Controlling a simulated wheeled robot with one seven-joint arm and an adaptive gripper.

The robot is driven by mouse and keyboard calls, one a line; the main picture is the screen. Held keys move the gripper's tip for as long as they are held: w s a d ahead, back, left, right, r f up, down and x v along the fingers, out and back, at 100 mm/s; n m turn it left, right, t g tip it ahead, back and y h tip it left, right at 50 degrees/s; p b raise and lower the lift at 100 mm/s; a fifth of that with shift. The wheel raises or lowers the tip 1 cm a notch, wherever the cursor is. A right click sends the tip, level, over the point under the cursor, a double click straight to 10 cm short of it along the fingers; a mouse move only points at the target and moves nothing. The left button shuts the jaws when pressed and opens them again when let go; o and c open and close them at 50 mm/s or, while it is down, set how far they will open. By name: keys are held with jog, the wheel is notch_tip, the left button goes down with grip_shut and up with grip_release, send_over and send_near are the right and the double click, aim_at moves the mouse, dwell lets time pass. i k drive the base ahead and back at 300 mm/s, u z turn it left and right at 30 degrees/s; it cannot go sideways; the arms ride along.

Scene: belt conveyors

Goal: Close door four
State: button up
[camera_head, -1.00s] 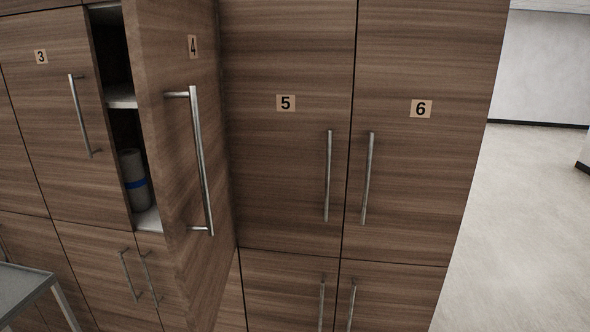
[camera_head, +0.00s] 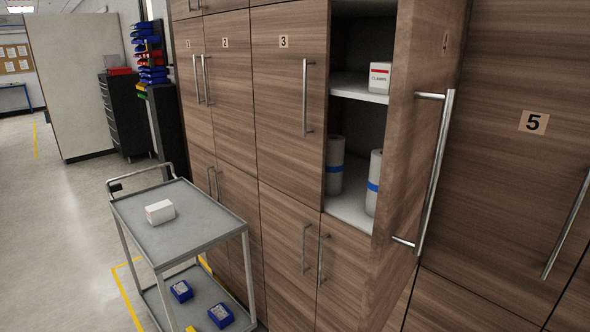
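Door four (camera_head: 412,140) is a brown wood-grain cabinet door that stands open, swung outward on its right side. Its long metal handle (camera_head: 436,172) faces left of door five. The open compartment (camera_head: 349,208) behind it shows a white shelf with a small white box labelled clamps (camera_head: 379,77). Two grey rolls with blue bands, a left one (camera_head: 334,166) and a right one (camera_head: 374,182), stand on the compartment floor. The door partly hides the right side of the compartment. My gripper is not in view.
A grey two-level cart (camera_head: 190,222) stands in front of the cabinets at left, with a white box (camera_head: 160,211) on top and small blue bins (camera_head: 220,315) below. Doors three (camera_head: 285,120) and five (camera_head: 520,170) are shut. Open floor (camera_head: 60,215) lies at far left.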

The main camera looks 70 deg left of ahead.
aim_at(429, 35)
jog(key=u, duration=1.75)
jog(key=k, duration=0.2)
